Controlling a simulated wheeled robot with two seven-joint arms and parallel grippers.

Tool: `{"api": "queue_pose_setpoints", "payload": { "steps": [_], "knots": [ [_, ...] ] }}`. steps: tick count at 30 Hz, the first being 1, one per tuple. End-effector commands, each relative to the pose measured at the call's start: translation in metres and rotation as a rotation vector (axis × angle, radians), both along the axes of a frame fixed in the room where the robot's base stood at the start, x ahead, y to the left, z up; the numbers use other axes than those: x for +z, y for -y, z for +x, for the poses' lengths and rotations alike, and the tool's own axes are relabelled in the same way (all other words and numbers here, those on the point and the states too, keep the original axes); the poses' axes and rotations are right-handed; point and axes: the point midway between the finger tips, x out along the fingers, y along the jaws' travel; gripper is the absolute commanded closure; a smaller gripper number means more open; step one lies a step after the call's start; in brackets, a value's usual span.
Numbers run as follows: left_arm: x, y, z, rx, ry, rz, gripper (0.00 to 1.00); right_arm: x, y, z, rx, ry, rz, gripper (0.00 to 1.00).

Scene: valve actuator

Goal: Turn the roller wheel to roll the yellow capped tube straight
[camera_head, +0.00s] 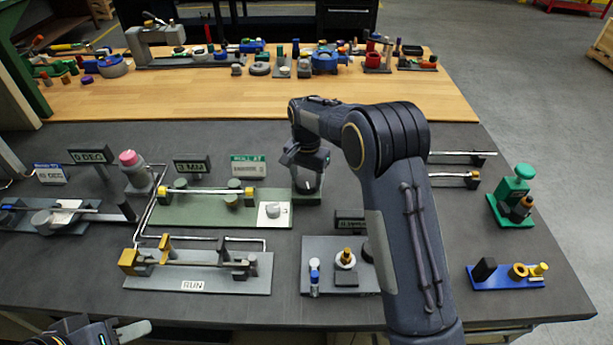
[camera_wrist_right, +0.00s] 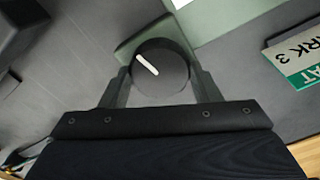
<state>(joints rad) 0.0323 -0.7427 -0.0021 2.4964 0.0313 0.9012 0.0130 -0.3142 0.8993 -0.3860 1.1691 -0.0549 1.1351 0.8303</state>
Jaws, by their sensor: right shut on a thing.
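The yellow capped tube (camera_head: 207,191) lies level across the dark rollers on a green plate (camera_head: 225,215). My left gripper (camera_head: 122,332) is partly in view at the bottom left edge.
A "RUN" fixture (camera_head: 195,284) stands in front of the green plate. A pink-topped bottle (camera_head: 130,165) and small signs stand behind and left. A grey plate with small parts (camera_head: 320,250) is near my right forearm. A green stand (camera_head: 512,195) and blue tray (camera_head: 505,284) are at right.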

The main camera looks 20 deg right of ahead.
Motion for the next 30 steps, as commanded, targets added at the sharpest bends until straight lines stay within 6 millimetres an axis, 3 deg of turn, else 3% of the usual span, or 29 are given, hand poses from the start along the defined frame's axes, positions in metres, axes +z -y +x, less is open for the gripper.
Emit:
{"api": "queue_pose_setpoints", "payload": {
  "steps": [30],
  "knots": [
    [0.018, 0.0, 0.0, 0.0, 0.0, 0.0, 0.64, 0.003, 0.001, 0.0, -0.966, 0.007, 0.001, 0.66]
  ]
}}
